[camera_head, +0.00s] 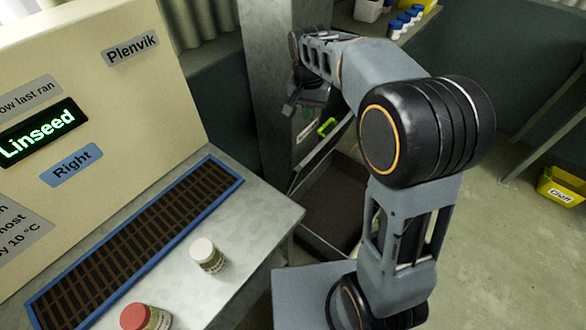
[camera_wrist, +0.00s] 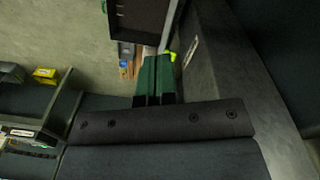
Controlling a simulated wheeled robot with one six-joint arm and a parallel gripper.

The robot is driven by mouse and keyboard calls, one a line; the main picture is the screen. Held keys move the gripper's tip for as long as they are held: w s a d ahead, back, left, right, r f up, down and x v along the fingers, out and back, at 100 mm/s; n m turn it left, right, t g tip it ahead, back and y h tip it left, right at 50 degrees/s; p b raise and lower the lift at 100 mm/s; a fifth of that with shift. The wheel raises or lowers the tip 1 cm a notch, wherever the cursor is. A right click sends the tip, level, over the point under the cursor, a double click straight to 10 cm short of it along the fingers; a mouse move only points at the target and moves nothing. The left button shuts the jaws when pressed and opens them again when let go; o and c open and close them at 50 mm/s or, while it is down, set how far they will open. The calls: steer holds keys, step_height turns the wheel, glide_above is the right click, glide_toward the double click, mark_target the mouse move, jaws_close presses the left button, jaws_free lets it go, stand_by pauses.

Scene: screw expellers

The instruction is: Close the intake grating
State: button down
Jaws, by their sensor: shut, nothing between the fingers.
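A dark open-topped bin or intake (camera_head: 335,203) with a pale metal rim sits low beyond the bench, behind my arm. A bright green handle (camera_head: 327,127) stands at its far end, beside a grey metal post; it also shows in the wrist view (camera_wrist: 172,56), just past my fingertips. I cannot make out clearly which panel the handle belongs to. A blue-framed slatted grating (camera_head: 150,237) lies flat in the bench at left. My gripper (camera_head: 290,108) is shut and empty, left of and slightly above the green handle. Its fingers are together in the wrist view (camera_wrist: 158,60).
The grey metal post (camera_head: 268,90) stands close beside my gripper. A white-lidded jar (camera_head: 207,254) and a red-lidded jar (camera_head: 146,317) stand on the bench. A shelf with blue-capped bottles (camera_head: 402,22) is behind. A yellow bin (camera_head: 561,187) sits right; the floor between is clear.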

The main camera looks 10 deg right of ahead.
steer(key=w+a+f+m+g+b, duration=0.1)
steer(key=w+a+f+b, duration=0.1)
steer(key=w+a+f, duration=0.3)
steer(key=w+f+m+g+h+b, duration=0.1)
steer(key=w+f+m, duration=0.1)
steer(key=f, duration=0.5)
steer(key=w+a+f+m+g+b, duration=0.1)
steer(key=w+a+f+b, duration=0.1)
steer(key=w+a+f, duration=0.3)
steer(key=shift+s+d+f+b, duration=0.25)
steer(key=shift+s+d+f, duration=0.8)
steer(key=shift+f, duration=0.9)
steer(key=shift+s+d+f+b, duration=0.3)
steer(key=shift+s+d+f, duration=0.7)
steer(key=shift+f, duration=1)
steer(key=shift+s+d+f+b, duration=0.25)
steer(key=shift+s+d+f, duration=0.55)
steer(key=shift+d+f, duration=0.8)
steer(key=shift+a+f, duration=0.35)
